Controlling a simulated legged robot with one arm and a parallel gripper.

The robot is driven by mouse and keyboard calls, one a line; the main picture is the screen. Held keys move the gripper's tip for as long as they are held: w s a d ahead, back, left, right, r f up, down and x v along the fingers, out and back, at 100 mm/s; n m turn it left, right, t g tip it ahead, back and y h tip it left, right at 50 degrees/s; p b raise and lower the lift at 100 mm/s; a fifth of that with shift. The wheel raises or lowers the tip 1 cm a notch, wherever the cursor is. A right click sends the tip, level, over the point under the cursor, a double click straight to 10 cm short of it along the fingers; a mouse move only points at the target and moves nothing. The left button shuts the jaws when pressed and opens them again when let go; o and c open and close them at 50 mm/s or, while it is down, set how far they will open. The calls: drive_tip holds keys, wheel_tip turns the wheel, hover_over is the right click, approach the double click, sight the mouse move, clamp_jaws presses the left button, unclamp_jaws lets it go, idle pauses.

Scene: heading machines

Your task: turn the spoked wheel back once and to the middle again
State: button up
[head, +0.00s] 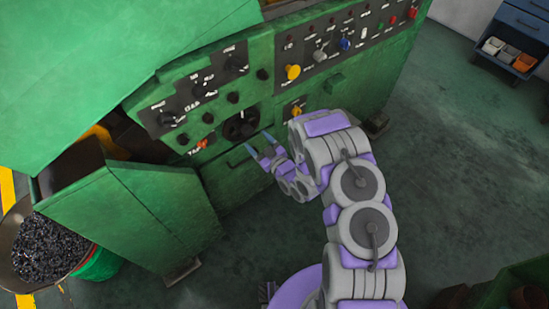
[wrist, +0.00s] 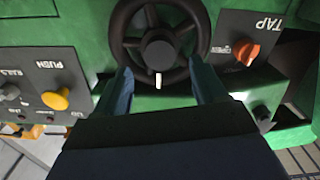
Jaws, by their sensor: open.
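The dark spoked wheel (head: 240,126) is on the front of the green machine, low on its control panel. In the wrist view the wheel (wrist: 159,52) shows a round hub, spokes and a white mark at the hub's lower side. My gripper (head: 259,143) is in front of the wheel, a little below and right of it in the head view. In the wrist view my gripper (wrist: 160,72) is open, with one blue finger at each side of the wheel's near rim and nothing between them but the wheel behind. I cannot tell whether the fingers touch the rim.
An orange knob (wrist: 246,52) sits beside the wheel, and a yellow push knob (wrist: 55,100) on the other side. A green chute (head: 140,215) juts out at the left, near a bin of dark parts (head: 48,250). The floor (head: 450,170) at the right is clear.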

drive_tip(key=p+v, duration=0.2)
drive_tip(key=v, duration=0.8)
drive_tip(key=shift+s+d, duration=0.25)
drive_tip(key=shift+s, duration=0.05)
drive_tip(key=shift+w, duration=0.1)
